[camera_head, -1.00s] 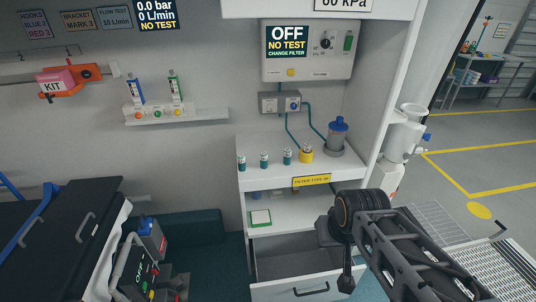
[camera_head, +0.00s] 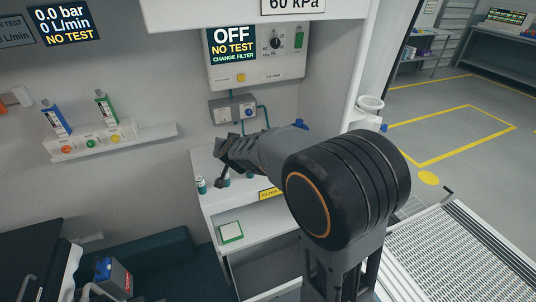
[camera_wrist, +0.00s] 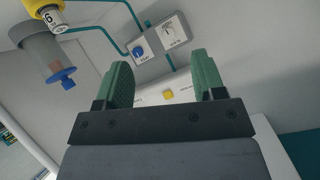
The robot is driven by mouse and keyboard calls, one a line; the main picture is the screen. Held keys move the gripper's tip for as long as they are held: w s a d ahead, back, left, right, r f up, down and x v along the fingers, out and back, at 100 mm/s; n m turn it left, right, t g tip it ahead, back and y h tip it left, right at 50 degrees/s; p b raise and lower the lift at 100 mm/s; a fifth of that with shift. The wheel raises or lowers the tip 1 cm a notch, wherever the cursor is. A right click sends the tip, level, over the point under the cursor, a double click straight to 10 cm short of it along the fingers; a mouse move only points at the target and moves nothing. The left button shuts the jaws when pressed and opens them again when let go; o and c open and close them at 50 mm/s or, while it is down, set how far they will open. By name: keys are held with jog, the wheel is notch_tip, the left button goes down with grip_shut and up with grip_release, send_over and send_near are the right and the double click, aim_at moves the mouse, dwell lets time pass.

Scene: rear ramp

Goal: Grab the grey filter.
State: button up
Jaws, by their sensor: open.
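My gripper (camera_head: 224,165) is over the left part of the white counter in the head view. In the wrist view its two green fingers (camera_wrist: 163,82) are apart with nothing between them. Small white-and-teal cylinders stand on the counter; one (camera_head: 201,185) shows left of the gripper, another (camera_head: 226,180) is partly covered by it. In the wrist view a grey canister with a blue end (camera_wrist: 40,50) and a yellow-collared cylinder (camera_wrist: 45,8) show upper left, apart from the fingers. I cannot tell which of these is the grey filter.
A wall panel (camera_head: 255,55) reads OFF, NO TEST, CHANGE FILTER. Below it is a small grey box (camera_head: 233,110) with teal hoses. My arm hides much of the counter's right side. A green-edged card (camera_head: 231,232) lies on the shelf below. Open floor lies at right.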

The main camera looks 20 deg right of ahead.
jog(key=shift+w+d+f+m+g+h+p, duration=1)
jog(key=shift+w+d+f+h, duration=0.55)
jog(key=shift+d+f, duration=1.2)
jog(key=shift+w+d+f+m+g+h+p, duration=0.65)
jog(key=shift+w+d+f+m+h, duration=0.85)
jog(key=shift+d+f, duration=1.2)
jog(key=shift+w+d+f+m+g+h+p, duration=0.9)
jog(key=shift+d+f+h, duration=1.1)
jog(key=shift+d, duration=1.35)
jog(key=shift+w+f, duration=0.15)
jog(key=shift+w, duration=0.1)
jog(key=c, duration=1)
